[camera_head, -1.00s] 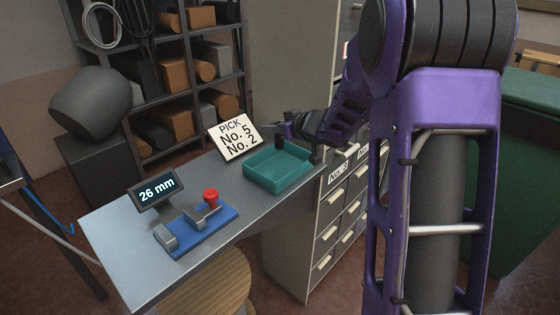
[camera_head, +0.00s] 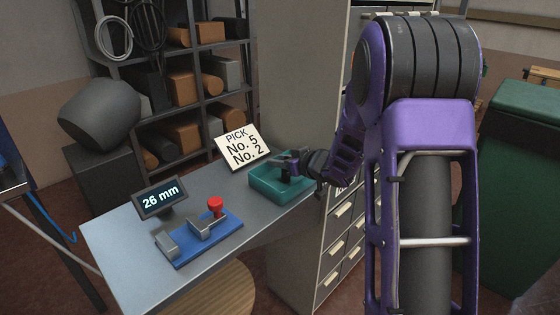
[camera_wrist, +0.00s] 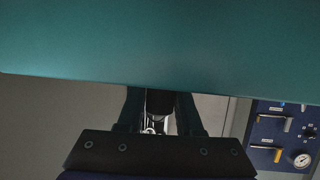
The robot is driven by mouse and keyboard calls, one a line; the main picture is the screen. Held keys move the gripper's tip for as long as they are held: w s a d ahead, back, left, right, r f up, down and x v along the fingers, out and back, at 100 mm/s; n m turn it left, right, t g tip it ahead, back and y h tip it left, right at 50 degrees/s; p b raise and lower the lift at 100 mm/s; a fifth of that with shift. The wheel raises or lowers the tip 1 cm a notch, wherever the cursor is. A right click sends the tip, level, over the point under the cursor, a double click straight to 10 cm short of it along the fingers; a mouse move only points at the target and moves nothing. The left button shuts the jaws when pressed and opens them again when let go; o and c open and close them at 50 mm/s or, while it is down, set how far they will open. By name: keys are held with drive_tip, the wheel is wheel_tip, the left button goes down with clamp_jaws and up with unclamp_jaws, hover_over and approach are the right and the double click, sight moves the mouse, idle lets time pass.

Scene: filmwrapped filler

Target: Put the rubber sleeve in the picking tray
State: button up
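The picking tray (camera_head: 268,184) is a shallow teal box at the far end of the grey bench. Its teal surface also fills the top of the wrist view (camera_wrist: 160,40). My gripper (camera_head: 287,164) reaches in from the right and is low over the tray. A small dark cylinder, the rubber sleeve (camera_head: 285,176), shows at its fingertips, inside the tray's outline. In the wrist view the dark sleeve (camera_wrist: 160,103) is between the two fingers, which look shut on it. Its far end is hidden, and I cannot tell whether it touches the tray floor.
A pick sign (camera_head: 242,147) stands behind the tray. A display reading 26 mm (camera_head: 160,198) and a blue measuring fixture with a red knob (camera_head: 205,238) are on the near bench. A drawer cabinet (camera_head: 335,235) stands right of the bench. The bench's near left is clear.

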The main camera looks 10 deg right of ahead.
drive_tip(key=o, duration=0.3)
drive_tip(key=shift+o, duration=0.2)
drive_tip(key=shift+r, duration=0.1)
drive_tip(key=shift+r, duration=0.25)
drive_tip(key=p+v, duration=0.2)
drive_tip(key=v, duration=1)
